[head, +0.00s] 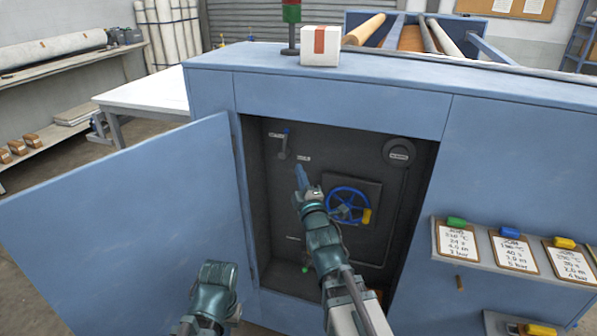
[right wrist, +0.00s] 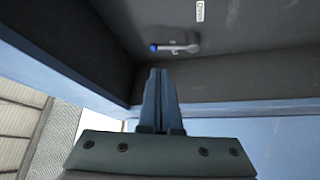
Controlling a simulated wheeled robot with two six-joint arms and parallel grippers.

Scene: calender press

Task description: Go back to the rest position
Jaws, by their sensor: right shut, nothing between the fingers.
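My right gripper (head: 301,175) reaches into the open dark cabinet of the blue press. Its fingers are shut with nothing between them, as the right wrist view (right wrist: 158,90) also shows. The gripper is left of the blue handwheel (head: 347,205) and below right of a small lever with a blue tip (head: 285,143). That lever also shows ahead of the fingers in the right wrist view (right wrist: 175,48), apart from them. My left arm shows at the bottom of the head view, in front of the open door; its fingertips are not visible.
The blue cabinet door (head: 120,215) stands wide open to the left. A sloped shelf (head: 480,258) with clipped cards and coloured blocks juts out at the right. A white box with a red stripe (head: 320,46) sits on top. A white table (head: 150,92) stands behind.

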